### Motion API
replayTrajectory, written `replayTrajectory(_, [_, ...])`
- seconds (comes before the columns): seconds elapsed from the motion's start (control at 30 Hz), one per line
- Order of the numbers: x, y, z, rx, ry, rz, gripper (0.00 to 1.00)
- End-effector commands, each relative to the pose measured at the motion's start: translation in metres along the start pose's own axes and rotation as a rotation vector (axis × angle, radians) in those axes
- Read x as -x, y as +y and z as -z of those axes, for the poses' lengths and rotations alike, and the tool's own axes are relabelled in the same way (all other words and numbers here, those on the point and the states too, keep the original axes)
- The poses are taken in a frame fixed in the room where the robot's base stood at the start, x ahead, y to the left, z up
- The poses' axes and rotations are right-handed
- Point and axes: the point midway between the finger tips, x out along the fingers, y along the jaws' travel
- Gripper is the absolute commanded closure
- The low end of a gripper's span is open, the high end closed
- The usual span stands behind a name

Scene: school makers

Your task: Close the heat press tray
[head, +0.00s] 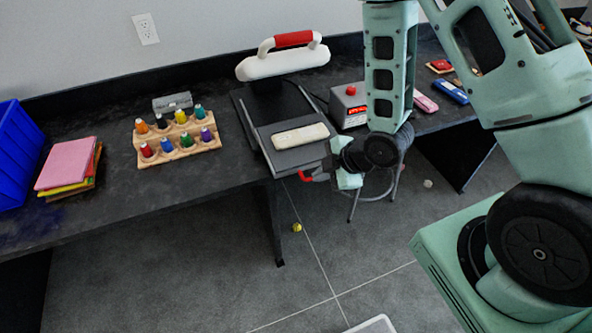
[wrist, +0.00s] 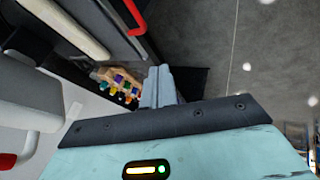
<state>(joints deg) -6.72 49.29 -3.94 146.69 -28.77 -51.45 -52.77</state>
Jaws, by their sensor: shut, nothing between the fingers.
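The heat press (head: 282,66) stands on the dark table, with a white top and a red grip. Its grey tray (head: 310,154) sticks out past the table's front edge and carries a cream pad (head: 300,136). A red handle (head: 305,177) is on the tray's front; it also shows at the top of the wrist view (wrist: 135,16). My gripper (head: 347,178) is just right of the tray's front corner, apart from the handle as far as I can tell. In the wrist view my fingers (wrist: 160,86) are together and hold nothing.
A grey control box (head: 348,106) with a red button stands right of the press. A wooden rack of paint bottles (head: 180,140) is on the left. A stool (head: 372,190) is under my gripper. The floor in front of the tray is mostly clear.

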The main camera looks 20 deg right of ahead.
Motion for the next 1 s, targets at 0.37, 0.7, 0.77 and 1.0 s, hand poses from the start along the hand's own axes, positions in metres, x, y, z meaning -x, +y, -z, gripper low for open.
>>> replayTrajectory(0.37, [-0.025, -0.002, -0.004, 0.014, 0.011, -0.011, 1.00])
replayTrajectory(0.7, [-0.043, -0.001, -0.003, 0.010, 0.016, -0.010, 1.00])
replayTrajectory(0.77, [-0.046, -0.001, -0.003, 0.010, 0.014, -0.009, 1.00])
replayTrajectory(1.0, [-0.052, -0.001, -0.002, 0.012, 0.013, -0.009, 1.00])
